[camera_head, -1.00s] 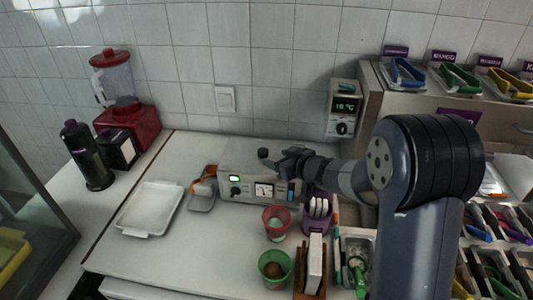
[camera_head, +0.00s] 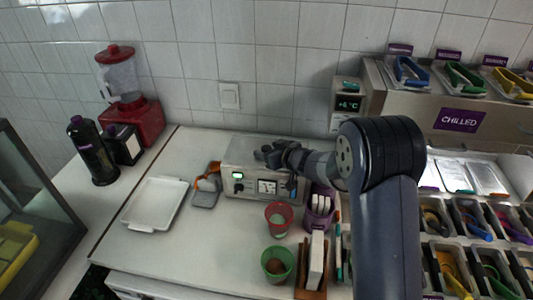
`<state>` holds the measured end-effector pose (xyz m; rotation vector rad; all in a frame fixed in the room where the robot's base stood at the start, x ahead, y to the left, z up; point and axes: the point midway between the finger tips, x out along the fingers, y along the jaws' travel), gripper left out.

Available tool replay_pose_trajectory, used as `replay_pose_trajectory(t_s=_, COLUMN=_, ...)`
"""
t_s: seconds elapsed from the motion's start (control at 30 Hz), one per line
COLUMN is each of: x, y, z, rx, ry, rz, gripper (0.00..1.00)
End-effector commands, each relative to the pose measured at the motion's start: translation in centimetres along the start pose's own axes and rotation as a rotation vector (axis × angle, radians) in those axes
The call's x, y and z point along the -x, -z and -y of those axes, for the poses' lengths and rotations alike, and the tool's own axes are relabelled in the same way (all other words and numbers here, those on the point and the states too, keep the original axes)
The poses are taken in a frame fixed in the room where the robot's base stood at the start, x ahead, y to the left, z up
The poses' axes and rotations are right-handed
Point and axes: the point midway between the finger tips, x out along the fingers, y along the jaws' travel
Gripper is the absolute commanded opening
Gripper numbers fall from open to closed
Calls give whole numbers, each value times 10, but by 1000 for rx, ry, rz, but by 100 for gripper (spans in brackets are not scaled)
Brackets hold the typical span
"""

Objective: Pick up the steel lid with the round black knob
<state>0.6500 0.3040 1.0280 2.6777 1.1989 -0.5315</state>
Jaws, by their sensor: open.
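The steel lid (camera_head: 237,151) appears as the flat, shiny top of a boxy steel unit with dials (camera_head: 265,186) in the middle of the counter. Its round black knob is hard to pick out, as the dark gripper overlaps that spot. My gripper (camera_head: 264,154) reaches in from the right, just over the lid, with its fingers pointing left around where the knob stands. The jaws are open. I cannot tell whether the fingers touch the knob.
A red cup (camera_head: 279,218) and a green cup (camera_head: 277,264) stand in front of the unit. A white tray (camera_head: 155,204) and a grey scoop-like holder (camera_head: 205,198) lie left. The tiled wall is close behind.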

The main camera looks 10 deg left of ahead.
Motion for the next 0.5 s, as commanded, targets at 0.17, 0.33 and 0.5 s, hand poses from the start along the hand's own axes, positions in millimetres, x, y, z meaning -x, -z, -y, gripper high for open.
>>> replay_pose_trajectory(t_s=0.17, x=0, y=0, z=0, rx=0, ry=0, rz=0, gripper=45)
replay_pose_trajectory(t_s=0.33, x=0, y=0, z=0, rx=0, ry=0, rz=0, gripper=31)
replay_pose_trajectory(t_s=0.5, x=0, y=0, z=0, rx=0, ry=0, rz=0, gripper=18)
